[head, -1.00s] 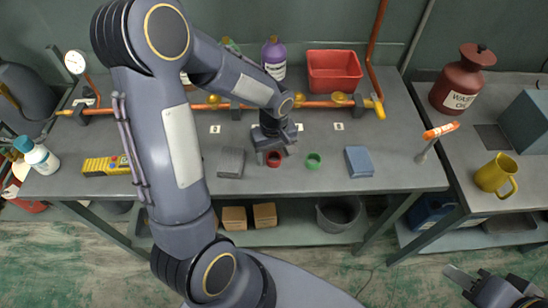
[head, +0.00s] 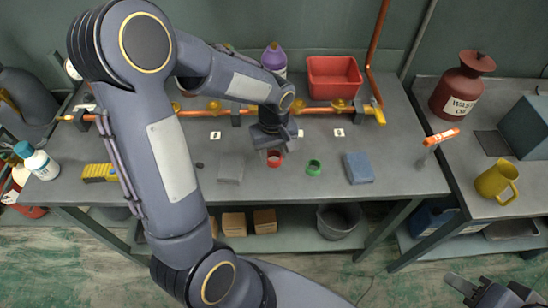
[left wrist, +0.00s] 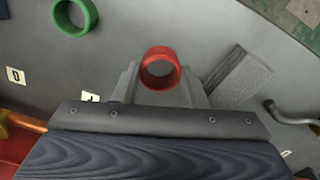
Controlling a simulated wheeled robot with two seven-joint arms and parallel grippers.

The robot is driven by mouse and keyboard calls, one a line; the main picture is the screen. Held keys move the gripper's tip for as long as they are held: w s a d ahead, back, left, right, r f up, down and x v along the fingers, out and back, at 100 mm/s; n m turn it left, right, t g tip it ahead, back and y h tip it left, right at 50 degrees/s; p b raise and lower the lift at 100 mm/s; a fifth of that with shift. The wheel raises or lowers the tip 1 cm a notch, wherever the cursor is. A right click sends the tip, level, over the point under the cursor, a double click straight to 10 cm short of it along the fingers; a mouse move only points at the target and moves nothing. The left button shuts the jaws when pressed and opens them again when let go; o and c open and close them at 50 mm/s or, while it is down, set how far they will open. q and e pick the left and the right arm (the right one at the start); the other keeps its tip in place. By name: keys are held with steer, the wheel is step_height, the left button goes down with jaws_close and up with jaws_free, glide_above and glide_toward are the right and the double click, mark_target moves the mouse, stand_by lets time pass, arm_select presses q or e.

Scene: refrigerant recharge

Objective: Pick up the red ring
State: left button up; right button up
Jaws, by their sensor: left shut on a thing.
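The red ring (head: 274,158) is at the front middle of the workbench, at the tip of my left gripper (head: 275,154). In the left wrist view the red ring (left wrist: 160,68) sits between the two grey fingers (left wrist: 161,85), which are shut on it. I cannot tell whether it is clear of the bench top. The green ring (head: 314,167) lies just to the right on the bench; it also shows in the left wrist view (left wrist: 75,15). My right gripper (head: 462,284) is low at the bottom right, away from the bench; its jaw opening is unclear.
A grey block (head: 231,168) lies left of the red ring and a blue block (head: 358,167) lies right. Copper pipes with yellow valves (head: 338,104) run behind. A red bin (head: 334,77) and a purple bottle (head: 273,59) stand at the back. Bare bench surrounds the rings.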

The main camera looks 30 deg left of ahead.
arm_select(q)
steer(key=s+a+r+p, duration=0.1)
steer(key=s+a+r, duration=0.1)
steer(key=s+r, duration=0.4)
steer(key=s+a+r+p, duration=0.1)
steer(key=s+a+r, duration=0.2)
steer(key=s+r, duration=0.3)
steer(key=shift+s+a+r, duration=0.3)
steer(key=shift+s+r, duration=0.1)
steer(key=shift+r, duration=0.45)
